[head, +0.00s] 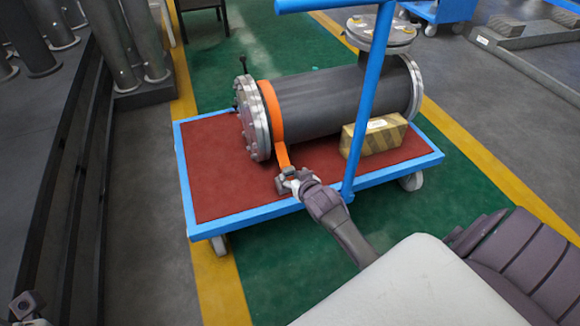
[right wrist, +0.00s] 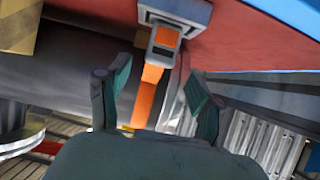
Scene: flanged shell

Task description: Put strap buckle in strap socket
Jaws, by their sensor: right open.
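The orange strap (head: 270,108) wraps around the dark shell (head: 318,100) and runs down to the cart deck's front edge. In the right wrist view the strap (right wrist: 147,100) ends in the strap buckle (right wrist: 165,38), a grey frame with an orange face. The buckle's far end meets the grey strap socket (right wrist: 188,10) at the deck; how deep it sits I cannot tell. My right gripper (head: 294,181) is at the buckle end of the strap. In the right wrist view its two fingers (right wrist: 157,78) stand open, apart on either side of the strap, just short of the buckle.
The cart has a red deck (head: 213,178) with a blue rim. A blue post (head: 367,90) rises close to my right arm. A yellow-brown block (head: 373,137) lies right of the gripper. Grey pipes (head: 105,40) stand at left. Green floor is clear in front.

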